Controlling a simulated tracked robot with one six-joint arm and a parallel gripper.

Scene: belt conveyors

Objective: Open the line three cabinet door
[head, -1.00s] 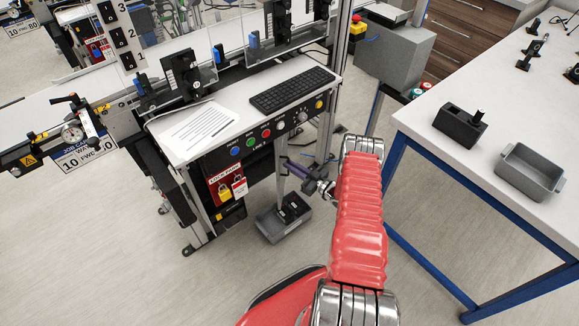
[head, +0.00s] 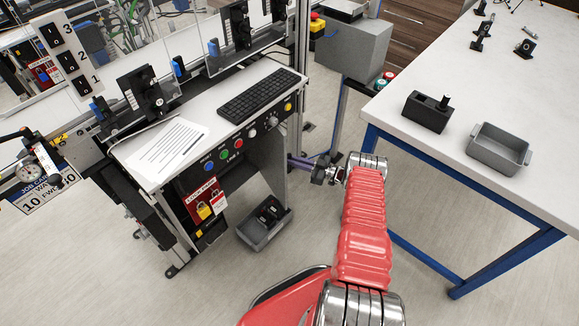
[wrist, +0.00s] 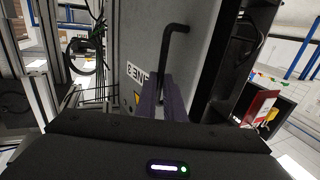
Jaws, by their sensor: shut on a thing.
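A dark bent rod handle (wrist: 178,29) stands out from the door. My gripper (wrist: 158,92) has its purple fingers closed around the lower part of this handle. In the head view my gripper (head: 300,163) is beside the right post of the line three bench, and its fingertips are partly hidden. A grey panel (head: 266,150) shows under the bench; I cannot tell how far the door stands open.
The bench (head: 190,150) bears a keyboard and paper, with buttons along its front. A grey bin (head: 262,232) with dark parts is below it. A white-topped table (head: 440,70) with blue legs is close on the right. Floor is clear in front of the bench.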

